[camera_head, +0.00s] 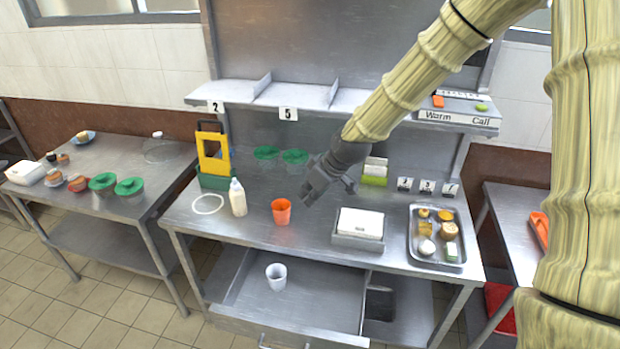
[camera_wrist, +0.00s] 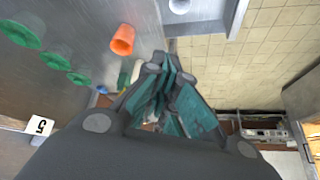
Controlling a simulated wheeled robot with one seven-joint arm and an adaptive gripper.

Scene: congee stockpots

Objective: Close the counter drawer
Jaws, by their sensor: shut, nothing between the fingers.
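The counter drawer (camera_head: 318,302) under the middle counter is pulled out. A white cup (camera_head: 277,276) stands inside it. The drawer handle (camera_head: 275,345) shows at the bottom edge of the head view. My gripper (camera_head: 307,200) is above the counter, to the right of the orange cup (camera_head: 282,211), well above and behind the drawer front. It is shut and empty; in the wrist view its fingers (camera_wrist: 168,80) are together. In the wrist view, the orange cup (camera_wrist: 123,40) is left of the fingers and the white cup (camera_wrist: 180,5) is at the top edge.
On the counter are a white bottle (camera_head: 238,197), a yellow rack (camera_head: 212,155), a napkin box (camera_head: 358,229) and a food tray (camera_head: 436,236). A shelf (camera_head: 300,95) runs above. Side tables stand left (camera_head: 110,165) and right (camera_head: 510,220). Tiled floor is free at front left.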

